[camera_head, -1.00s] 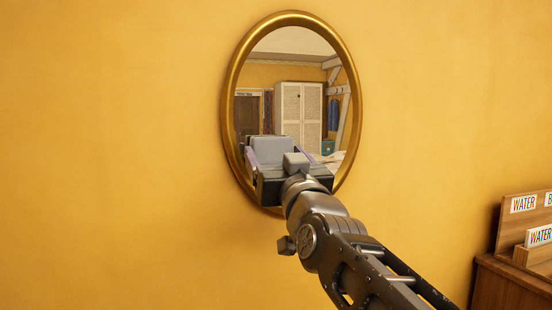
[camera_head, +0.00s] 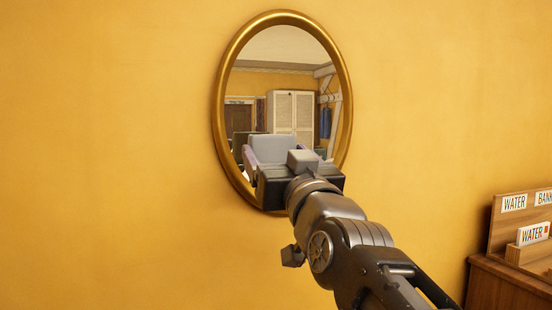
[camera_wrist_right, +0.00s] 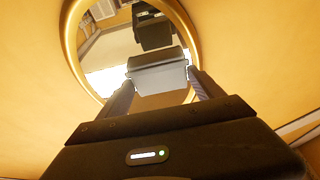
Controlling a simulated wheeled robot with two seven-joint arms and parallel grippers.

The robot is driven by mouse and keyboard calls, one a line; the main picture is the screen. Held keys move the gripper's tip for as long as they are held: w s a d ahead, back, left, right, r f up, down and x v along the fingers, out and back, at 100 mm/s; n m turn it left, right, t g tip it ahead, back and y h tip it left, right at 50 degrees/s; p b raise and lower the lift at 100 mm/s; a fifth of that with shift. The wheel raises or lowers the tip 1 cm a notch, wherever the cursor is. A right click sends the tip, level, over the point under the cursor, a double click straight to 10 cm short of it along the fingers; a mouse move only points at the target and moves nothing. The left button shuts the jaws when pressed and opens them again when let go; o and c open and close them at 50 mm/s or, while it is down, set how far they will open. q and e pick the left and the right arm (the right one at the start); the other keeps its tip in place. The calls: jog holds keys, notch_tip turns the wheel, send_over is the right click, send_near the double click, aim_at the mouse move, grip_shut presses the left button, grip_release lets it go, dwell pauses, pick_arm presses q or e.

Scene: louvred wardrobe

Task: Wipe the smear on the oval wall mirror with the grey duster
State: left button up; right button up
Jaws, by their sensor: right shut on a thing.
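The oval wall mirror (camera_head: 288,45) has a thick gold frame and hangs on the yellow wall. It also shows in the right wrist view (camera_wrist_right: 72,45). My right gripper (camera_head: 272,160) is in front of its lower part, shut on the grey duster (camera_head: 271,147). In the right wrist view the duster (camera_wrist_right: 160,75) sits between the two fingers, facing the glass, with a dark reflection above it. I cannot tell whether it touches the glass. I cannot make out the smear for certain; the gripper hides the lower glass. My left gripper is not in view.
A wooden cabinet (camera_head: 505,285) stands at the lower right, bearing a wooden rack (camera_head: 512,235) with labels such as "WATER". The wall left of the mirror is clear. The louvred wardrobe appears only as a reflection.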

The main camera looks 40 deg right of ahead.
jog(key=shift+s+a+b, duration=0.2)
jog(key=shift+s+b, duration=0.05)
jog(key=shift+s, duration=0.35)
jog(key=shift+s+a+b, duration=0.2)
jog(key=shift+s, duration=0.35)
